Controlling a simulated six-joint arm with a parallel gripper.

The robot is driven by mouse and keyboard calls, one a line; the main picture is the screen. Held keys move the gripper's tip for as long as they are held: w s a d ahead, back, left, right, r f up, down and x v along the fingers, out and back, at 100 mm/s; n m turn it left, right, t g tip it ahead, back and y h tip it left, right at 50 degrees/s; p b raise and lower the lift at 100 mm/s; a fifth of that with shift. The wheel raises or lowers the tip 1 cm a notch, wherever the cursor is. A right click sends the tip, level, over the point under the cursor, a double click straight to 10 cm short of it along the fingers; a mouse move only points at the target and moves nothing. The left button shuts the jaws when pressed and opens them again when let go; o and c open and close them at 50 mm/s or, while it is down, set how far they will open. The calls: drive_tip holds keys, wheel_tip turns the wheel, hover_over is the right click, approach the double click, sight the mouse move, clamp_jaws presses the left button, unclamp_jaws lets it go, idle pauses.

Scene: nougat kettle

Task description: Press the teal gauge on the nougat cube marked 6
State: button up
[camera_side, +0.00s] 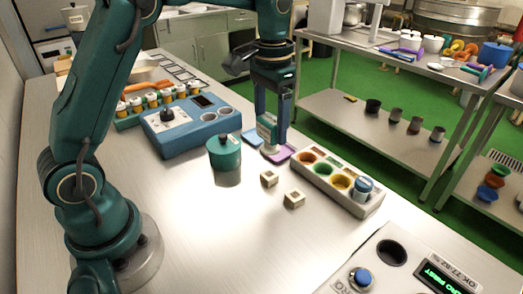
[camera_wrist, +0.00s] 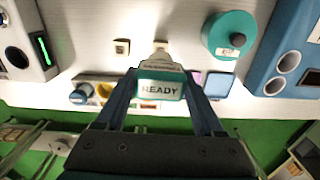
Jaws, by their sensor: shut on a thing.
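My gripper (camera_side: 272,117) is shut on the teal gauge (camera_side: 267,127), whose display reads READY in the wrist view (camera_wrist: 160,88). The gauge is upright, its pale lower end over or on the purple pad (camera_side: 285,153); I cannot tell whether it touches. Two small cream cubes stand on the table toward the front: one cube (camera_side: 269,178) and another cube (camera_side: 293,199). In the wrist view these are a cube (camera_wrist: 161,46) just beyond the gauge tip and a cube (camera_wrist: 122,47) to its left. Their dark top marks are too small to read.
A tray of coloured cups (camera_side: 330,177) stands close right of the gauge. A teal lidded pot (camera_side: 225,155) stands left of the cubes. A blue machine (camera_side: 185,128) and a blue pad (camera_side: 252,138) lie behind. A grey console (camera_side: 400,270) is at front right. The table's front middle is clear.

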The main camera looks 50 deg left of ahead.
sight(270, 147)
drive_tip(key=shift+f, duration=2.85)
drive_tip(key=shift+f, duration=0.6)
drive_tip(key=shift+r, duration=3.1)
drive_tip(key=shift+f, duration=0.1)
